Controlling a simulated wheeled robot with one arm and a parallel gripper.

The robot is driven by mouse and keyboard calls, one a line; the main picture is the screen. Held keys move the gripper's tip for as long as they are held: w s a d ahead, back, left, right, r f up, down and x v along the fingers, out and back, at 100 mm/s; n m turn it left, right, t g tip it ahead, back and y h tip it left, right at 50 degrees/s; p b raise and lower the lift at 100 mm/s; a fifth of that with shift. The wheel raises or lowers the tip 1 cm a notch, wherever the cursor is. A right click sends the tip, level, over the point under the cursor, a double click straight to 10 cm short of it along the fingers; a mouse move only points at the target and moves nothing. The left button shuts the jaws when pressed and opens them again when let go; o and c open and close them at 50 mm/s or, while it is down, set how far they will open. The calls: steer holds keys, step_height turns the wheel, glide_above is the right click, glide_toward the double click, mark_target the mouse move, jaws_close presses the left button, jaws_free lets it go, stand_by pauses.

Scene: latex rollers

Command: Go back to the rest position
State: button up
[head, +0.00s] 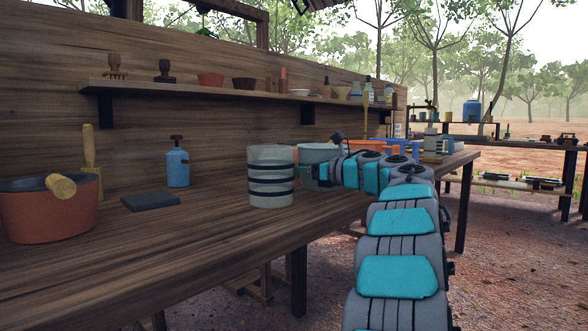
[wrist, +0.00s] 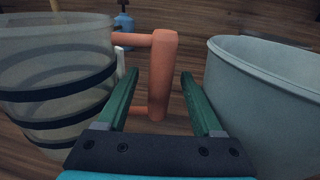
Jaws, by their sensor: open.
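My gripper (wrist: 159,74) is open, its two green fingers spread on either side of an orange handle (wrist: 163,75). A gap shows between the handle and each finger. The handle joins a translucent jug with dark bands (wrist: 55,75), which also stands upright on the workbench in the head view (head: 270,178). A grey-blue bucket (wrist: 265,95) is close on the right of the fingers; it shows behind the jug in the head view (head: 317,153). In the head view my gripper (head: 308,172) is at bench height beside the jug, its fingertips partly hidden.
The wooden workbench (head: 150,250) also carries a red pot (head: 45,215), a blue bottle (head: 177,167), a dark slab (head: 150,201) and orange and blue bins (head: 365,145). A wall shelf (head: 220,91) with small items runs above. Open ground lies right of the bench.

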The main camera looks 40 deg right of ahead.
steer(key=shift+s+d+r, duration=0.1)
steer(key=shift+s+d, duration=0.15)
steer(key=shift+s, duration=1)
steer(key=shift+s+d+f, duration=0.1)
steer(key=shift+s+d, duration=0.15)
steer(key=shift+s, duration=1.05)
steer(key=shift+s+d+r, duration=0.1)
steer(key=shift+s+d, duration=0.15)
steer(key=shift+s, duration=1)
